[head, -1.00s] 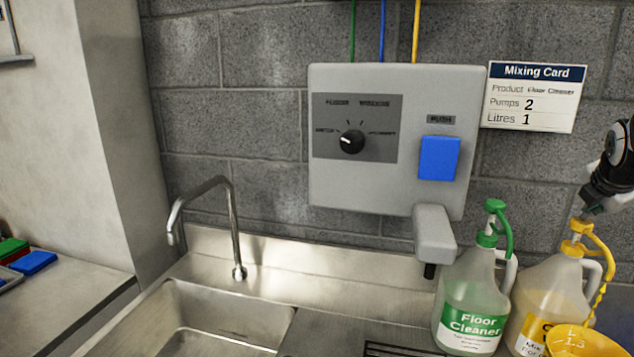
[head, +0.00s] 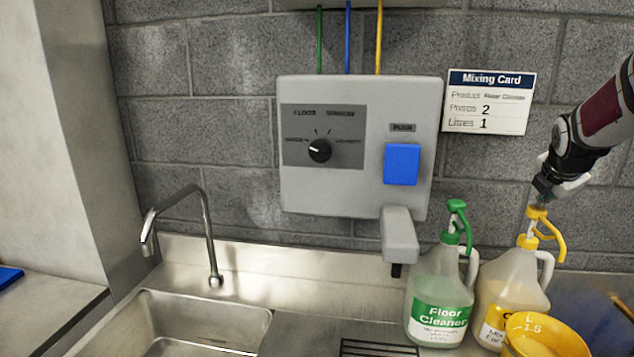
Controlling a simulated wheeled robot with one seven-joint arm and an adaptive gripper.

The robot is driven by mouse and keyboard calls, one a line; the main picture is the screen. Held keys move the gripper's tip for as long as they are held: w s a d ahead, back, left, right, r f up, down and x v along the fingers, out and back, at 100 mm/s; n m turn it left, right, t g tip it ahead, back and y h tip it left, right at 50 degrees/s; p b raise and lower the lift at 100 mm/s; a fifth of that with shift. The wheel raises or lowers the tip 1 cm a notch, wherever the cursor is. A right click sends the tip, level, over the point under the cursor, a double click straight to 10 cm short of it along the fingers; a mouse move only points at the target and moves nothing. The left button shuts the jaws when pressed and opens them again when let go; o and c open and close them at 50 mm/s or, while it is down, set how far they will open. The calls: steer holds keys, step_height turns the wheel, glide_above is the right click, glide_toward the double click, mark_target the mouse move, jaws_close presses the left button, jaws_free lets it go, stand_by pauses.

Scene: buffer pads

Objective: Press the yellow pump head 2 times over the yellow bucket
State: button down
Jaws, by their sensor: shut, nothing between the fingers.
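The yellow pump head (head: 537,213) tops a translucent jug (head: 508,290) with a yellow collar, at the right of the head view. Its curved spout (head: 556,238) points right and down. The yellow bucket (head: 540,335), with a 1.5 mark inside, stands in front of the jug and hides part of it. My gripper (head: 542,190) is shut and empty, pointing down just above the pump head. I cannot tell whether it touches the head. No stream shows below the spout.
A green-topped Floor Cleaner jug (head: 440,297) stands close on the left. A grey dispenser (head: 360,150) with a dial, blue button (head: 402,164) and outlet is on the wall. A mixing card (head: 487,102) reads 2 pumps, 1 litre. The sink (head: 180,325) and tap are left.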

steer(key=shift+r, duration=0.4)
steer(key=shift+r+p, duration=0.1)
steer(key=shift+p, duration=0.2)
steer(key=shift+r+p, duration=1.8)
steer(key=shift+r, duration=1.15)
